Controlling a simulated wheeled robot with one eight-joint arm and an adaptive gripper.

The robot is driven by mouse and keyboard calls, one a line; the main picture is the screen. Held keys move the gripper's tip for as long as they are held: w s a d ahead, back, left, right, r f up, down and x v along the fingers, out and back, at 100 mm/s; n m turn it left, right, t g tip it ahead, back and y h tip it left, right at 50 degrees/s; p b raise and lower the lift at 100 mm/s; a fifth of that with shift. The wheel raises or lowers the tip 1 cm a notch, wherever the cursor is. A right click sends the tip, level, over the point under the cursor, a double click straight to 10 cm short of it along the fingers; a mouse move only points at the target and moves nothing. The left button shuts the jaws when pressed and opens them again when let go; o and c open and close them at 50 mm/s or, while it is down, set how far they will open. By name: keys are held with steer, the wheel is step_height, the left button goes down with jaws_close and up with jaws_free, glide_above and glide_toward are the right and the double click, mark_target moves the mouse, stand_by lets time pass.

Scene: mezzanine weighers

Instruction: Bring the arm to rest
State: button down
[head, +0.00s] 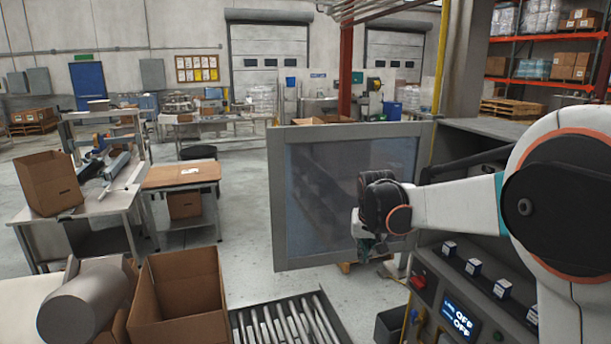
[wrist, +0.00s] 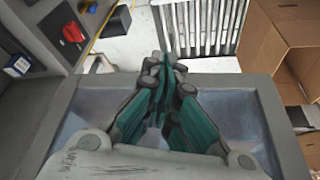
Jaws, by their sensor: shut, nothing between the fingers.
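My arm (head: 450,203) reaches in from the right in the head view, stretched out to the left across a grey-framed clear panel (head: 283,205). My gripper (head: 367,243) hangs at its end, in front of the panel's right part and pointing down. In the wrist view my gripper (wrist: 166,65) has its green-padded fingers drawn together at the tips, with nothing between them. The panel's grey frame (wrist: 225,88) shows beyond the fingers there. I cannot tell whether the gripper touches the panel.
A machine with a display reading OFF (head: 460,315), a red switch (head: 419,282) and several small boxes (head: 473,267) stands at lower right. A roller conveyor (head: 285,330) and an open carton (head: 180,295) are at the front.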

steer(key=s+d+f+t+b, duration=0.1)
steer(key=s+f+b, duration=0.1)
steer(key=s+b, duration=0.6)
steer(key=s+d+f+b, duration=0.15)
steer(key=s+b, duration=0.25)
steer(key=s, duration=0.8)
steer(key=s+d+f+n+t+b, duration=0.1)
steer(key=s+f+b, duration=0.9)
steer(key=s+f, duration=0.5)
steer(key=shift+s+t, duration=0.4)
steer(key=shift+s, duration=0.6)
